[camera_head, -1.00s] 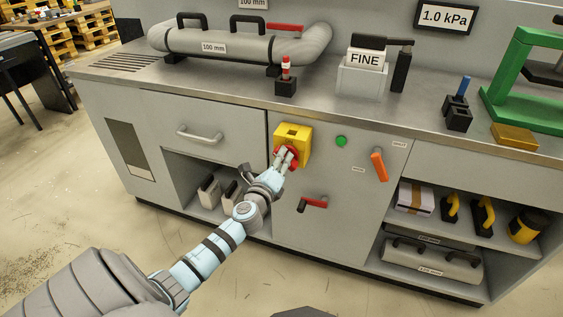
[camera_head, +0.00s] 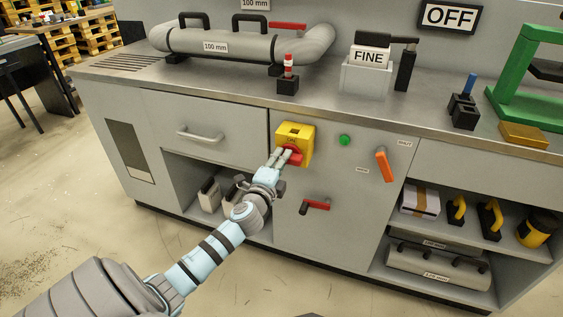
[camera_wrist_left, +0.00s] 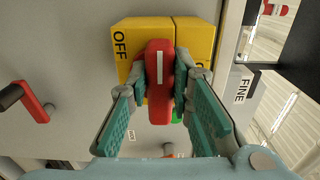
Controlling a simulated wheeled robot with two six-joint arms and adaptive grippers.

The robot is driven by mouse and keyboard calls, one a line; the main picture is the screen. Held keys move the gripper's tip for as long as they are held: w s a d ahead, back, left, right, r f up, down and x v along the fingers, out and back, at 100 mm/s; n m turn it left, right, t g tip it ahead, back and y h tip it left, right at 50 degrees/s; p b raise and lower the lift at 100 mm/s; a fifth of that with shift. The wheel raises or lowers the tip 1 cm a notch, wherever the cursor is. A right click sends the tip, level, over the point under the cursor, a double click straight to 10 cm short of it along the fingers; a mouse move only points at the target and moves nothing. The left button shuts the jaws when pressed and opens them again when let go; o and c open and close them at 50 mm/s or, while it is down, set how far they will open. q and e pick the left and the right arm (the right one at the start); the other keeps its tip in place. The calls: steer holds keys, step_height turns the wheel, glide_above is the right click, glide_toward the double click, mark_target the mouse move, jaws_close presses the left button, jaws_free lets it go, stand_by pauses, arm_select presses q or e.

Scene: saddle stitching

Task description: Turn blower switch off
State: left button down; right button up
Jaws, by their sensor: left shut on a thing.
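The blower switch is a yellow box (camera_head: 297,135) with a red handle (camera_head: 294,157) on the grey cabinet front. My left gripper (camera_head: 283,154) is at the red handle. In the left wrist view the red handle (camera_wrist_left: 160,82) stands between the fingers of my left gripper (camera_wrist_left: 160,92), which is shut on it. The handle's white stripe lies along it, and the word OFF shows on the yellow box (camera_wrist_left: 133,38) at its left. The display (camera_head: 448,16) at the back reads OFF. My right gripper is not in view.
A green button (camera_head: 345,140) and an orange lever (camera_head: 386,166) are right of the switch. A red-handled valve (camera_head: 316,205) sits below it. The worktop above carries a pipe (camera_head: 235,46) and a FINE box (camera_head: 368,75).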

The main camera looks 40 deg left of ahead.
arm_select(q)
steer(key=shift+f, duration=0.15)
steer(key=c, duration=1.4)
jaws_free()
steer(key=shift+c, duration=0.2)
steer(key=v, duration=1.2)
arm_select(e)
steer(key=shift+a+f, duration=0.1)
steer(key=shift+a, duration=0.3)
arm_select(q)
steer(key=shift+d, duration=0.1)
